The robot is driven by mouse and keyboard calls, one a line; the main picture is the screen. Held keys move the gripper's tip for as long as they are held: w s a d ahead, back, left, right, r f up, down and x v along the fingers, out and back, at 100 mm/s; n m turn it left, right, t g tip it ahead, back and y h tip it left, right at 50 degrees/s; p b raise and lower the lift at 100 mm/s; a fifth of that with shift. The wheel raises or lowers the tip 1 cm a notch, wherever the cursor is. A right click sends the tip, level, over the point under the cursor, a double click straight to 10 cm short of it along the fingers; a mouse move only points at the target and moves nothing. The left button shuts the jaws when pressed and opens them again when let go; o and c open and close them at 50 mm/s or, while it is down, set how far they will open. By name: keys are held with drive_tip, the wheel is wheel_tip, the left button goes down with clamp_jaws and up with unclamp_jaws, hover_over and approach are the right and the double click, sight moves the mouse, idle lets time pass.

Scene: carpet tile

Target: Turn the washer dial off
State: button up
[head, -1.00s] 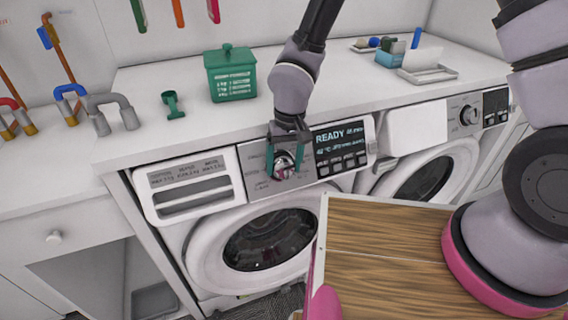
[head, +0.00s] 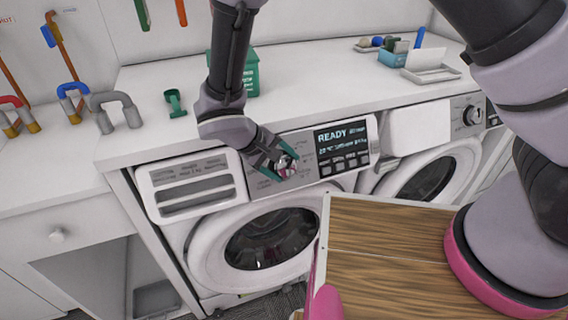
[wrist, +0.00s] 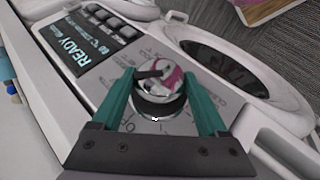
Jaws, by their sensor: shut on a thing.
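The washer dial (head: 287,166) is a round, shiny chrome knob with a dark base ring on the left washer's grey control panel, left of the lit display (head: 342,148) reading READY. It also shows in the wrist view (wrist: 158,88), with printed settings around it, one reading like "OFF" near the lower left. My gripper (head: 282,167) has teal fingers, one on each side of the dial, and is shut on it. In the wrist view the fingers (wrist: 160,95) flank the dial. The head view hides part of the dial behind a finger.
The left washer's detergent drawer (head: 192,188) is left of the dial, and its round door (head: 270,238) is below. A green box (head: 250,72) stands on the white counter behind my arm. A second washer dial (head: 473,115) is at the right.

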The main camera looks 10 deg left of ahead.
drive_tip(key=n+t+h, duration=0.1)
drive_tip(key=n+t, duration=0.1)
drive_tip(key=shift+s+a+f+t+h, duration=0.1)
drive_tip(key=shift+s+f+t+h, duration=0.1)
drive_tip(key=shift+t+h, duration=0.2)
drive_tip(key=shift+f+n+t+h, duration=0.1)
drive_tip(key=shift+n+t+h, duration=0.5)
drive_tip(key=shift+n+t, duration=0.9)
drive_tip(key=shift+t, duration=0.4)
drive_tip(key=o, duration=1.3)
drive_tip(key=shift+c, duration=0.2)
drive_tip(key=v, duration=1)
drive_tip(key=shift+s+a, duration=0.2)
drive_tip(key=shift+s, duration=0.15)
